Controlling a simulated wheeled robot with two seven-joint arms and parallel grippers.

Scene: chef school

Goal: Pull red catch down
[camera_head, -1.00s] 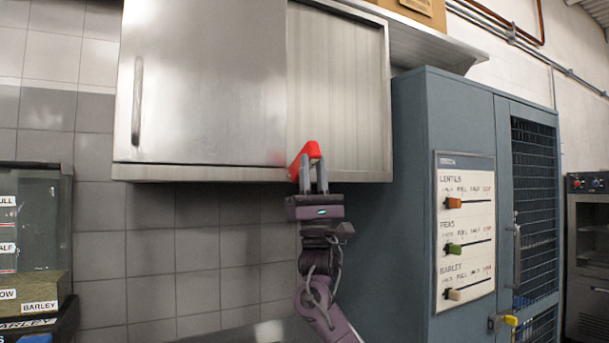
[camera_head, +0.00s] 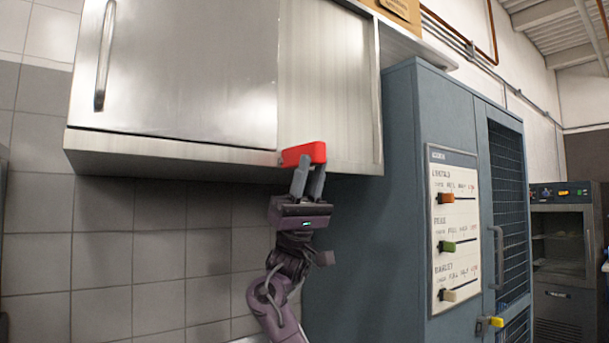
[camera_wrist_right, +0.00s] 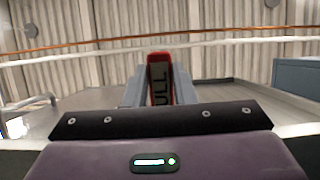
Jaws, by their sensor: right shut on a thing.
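The red catch (camera_head: 305,152) sits at the lower edge of the metal wall cabinet (camera_head: 180,70), by the right edge of its steel door. It sticks out roughly level from there. My right gripper (camera_head: 307,170) comes up from below and is shut on the catch. In the right wrist view the catch (camera_wrist_right: 159,56) stands between the two fingers, with part of a dark label reading "ULL" on it. My left gripper is not in view.
A blue-grey cabinet (camera_head: 390,130) stands close on the right, with a slider panel (camera_head: 455,225) and a mesh door. Grey tiles (camera_head: 150,240) cover the wall below the wall cabinet. An oven-like unit (camera_head: 562,250) stands farther right.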

